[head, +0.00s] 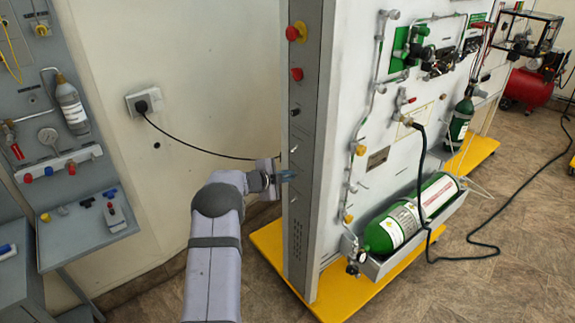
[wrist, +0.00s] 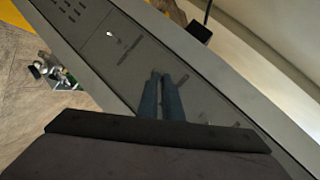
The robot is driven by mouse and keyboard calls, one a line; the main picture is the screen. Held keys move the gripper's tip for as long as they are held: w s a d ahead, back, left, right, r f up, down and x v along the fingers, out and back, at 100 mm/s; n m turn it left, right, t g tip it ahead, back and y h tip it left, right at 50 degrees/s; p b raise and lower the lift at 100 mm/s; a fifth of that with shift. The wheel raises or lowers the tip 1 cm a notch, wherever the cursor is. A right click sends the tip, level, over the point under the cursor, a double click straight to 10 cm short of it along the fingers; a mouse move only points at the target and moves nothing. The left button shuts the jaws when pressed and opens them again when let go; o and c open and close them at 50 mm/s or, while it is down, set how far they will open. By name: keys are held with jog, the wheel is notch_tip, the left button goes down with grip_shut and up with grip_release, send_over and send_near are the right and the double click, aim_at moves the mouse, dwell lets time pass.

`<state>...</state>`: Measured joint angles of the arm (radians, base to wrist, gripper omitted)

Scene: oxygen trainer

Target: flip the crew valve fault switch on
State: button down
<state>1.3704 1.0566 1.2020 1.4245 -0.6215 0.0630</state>
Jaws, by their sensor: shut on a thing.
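The grey end panel (head: 300,215) of the trainer carries a column of small switches and buttons. My gripper (head: 284,176) is at this panel, below its middle. In the wrist view, my two dark blue fingers (wrist: 160,76) are close together with their tips at the panel face. They are shut on a small switch, which the fingertips hide. Its lever position does not show, and the labels are too small to read. Another small light toggle (wrist: 110,34) stands apart from the fingers, at the upper left of the wrist view.
Red buttons (head: 296,73) and a black knob (head: 294,112) sit higher on the panel. A wall socket (head: 145,102) with a black cable is to the left. The yellow base (head: 345,297) sticks out at floor level. A green cylinder (head: 420,210) lies to the right.

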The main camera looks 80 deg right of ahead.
jog(key=r+p, duration=0.1)
jog(key=p, duration=0.2)
jog(key=shift+s+t+y+p, duration=0.1)
jog(key=shift+t+y+p, duration=0.2)
jog(key=shift+t+y, duration=0.1)
jog(key=shift+d+f+p, duration=0.1)
jog(key=shift+f+p, duration=0.15)
jog(key=shift+p, duration=0.7)
jog(key=c, duration=1.9)
grip_release()
jog(key=shift+c, duration=0.2)
jog(key=b+v, duration=0.2)
jog(key=v, duration=0.5)
jog(key=shift+r, duration=0.25)
